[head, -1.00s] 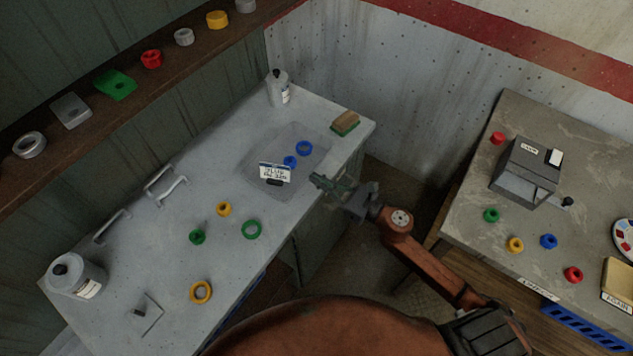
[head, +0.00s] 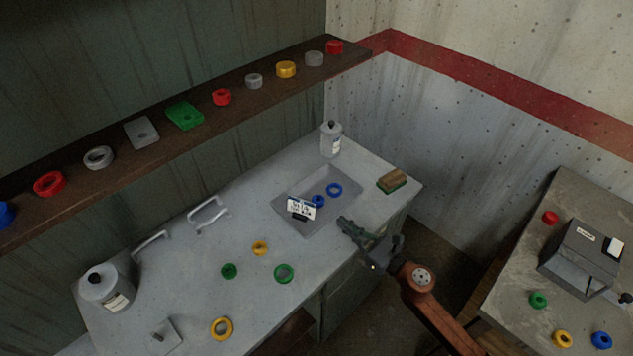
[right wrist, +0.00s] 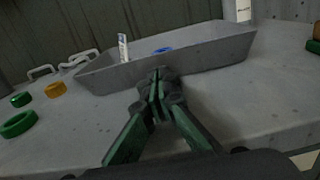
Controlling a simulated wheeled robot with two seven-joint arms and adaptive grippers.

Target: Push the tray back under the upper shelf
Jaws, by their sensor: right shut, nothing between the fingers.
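The tray (head: 328,217) is a shallow grey box with sloping walls on the grey bench. It holds blue rings (head: 334,190) and a white label card (head: 301,208). The upper shelf (head: 205,138) is a brown board on the back wall, above and behind the bench. My right gripper (head: 344,224) is shut and empty at the tray's near right side. In the right wrist view its tips (right wrist: 157,76) are against or just short of the tray's near wall (right wrist: 205,60); contact is hard to tell. My left gripper is out of view.
A bottle (head: 331,140) stands behind the tray and a brush (head: 392,180) lies to its right. Two handles (head: 208,214) stand left of it. Yellow (head: 260,248) and green (head: 284,273) rings lie in front. The bench strip behind the tray looks clear.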

